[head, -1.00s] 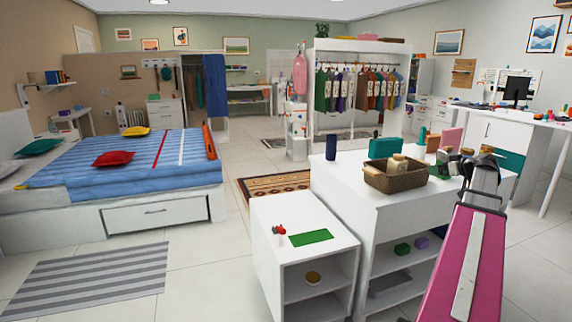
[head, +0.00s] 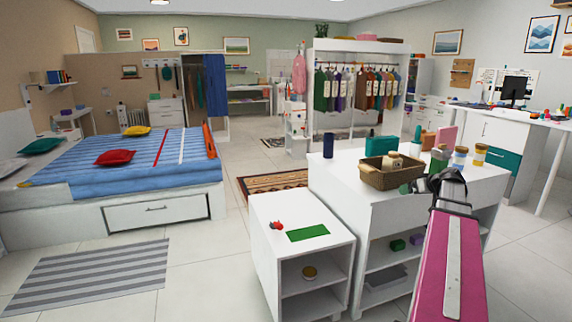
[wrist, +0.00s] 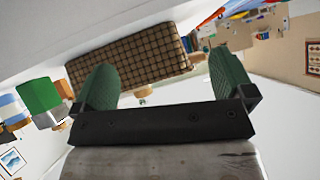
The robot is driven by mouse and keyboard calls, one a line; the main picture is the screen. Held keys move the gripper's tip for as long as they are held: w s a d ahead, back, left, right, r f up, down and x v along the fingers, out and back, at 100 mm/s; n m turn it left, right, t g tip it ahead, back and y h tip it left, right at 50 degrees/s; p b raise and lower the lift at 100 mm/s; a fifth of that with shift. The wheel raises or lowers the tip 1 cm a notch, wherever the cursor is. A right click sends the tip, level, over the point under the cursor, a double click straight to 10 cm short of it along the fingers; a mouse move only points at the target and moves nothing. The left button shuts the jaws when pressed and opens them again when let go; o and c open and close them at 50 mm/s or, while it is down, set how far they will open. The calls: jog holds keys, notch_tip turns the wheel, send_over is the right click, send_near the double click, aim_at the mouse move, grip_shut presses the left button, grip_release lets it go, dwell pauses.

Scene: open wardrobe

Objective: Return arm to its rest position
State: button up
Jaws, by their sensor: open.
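My arm is pink and reaches up from the lower right of the head view. My gripper (head: 408,187) is at its end, beside the front right corner of the brown wicker basket (head: 376,180) on the white counter. In the wrist view, my gripper (wrist: 163,82) shows two green-padded fingers spread wide with nothing between them. The basket (wrist: 130,58) shows beyond the fingers there, apart from them as far as I can tell. Some of the counter's right side is hidden behind my arm.
The white counter (head: 340,185) also bears a dark blue cylinder (head: 328,145), a green box (head: 381,144) and several jars (head: 480,155). A lower white cabinet (head: 262,235) stands left of it.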

jog(key=s+a+f+m+g+h, duration=0.1)
jog(key=s+a+f+g, duration=0.2)
jog(key=a+f, duration=0.5)
jog(key=s+a+f+m+g, duration=0.1)
jog(key=s+a+f+g, duration=0.15)
jog(key=a+f, duration=0.55)
jog(key=s+a+f+g+h, duration=0.2)
jog(key=s+a+f, duration=0.2)
jog(key=s+a, duration=0.3)
jog(key=s+a+f+m+g+h, duration=0.1)
jog(key=s+a+f+g+h, duration=0.1)
jog(key=s+a+f, duration=0.3)
jog(key=s+a, duration=0.3)
jog(key=a, duration=0.1)
jog(key=shift+s+f, duration=0.2)
jog(key=shift+f, duration=0.1)
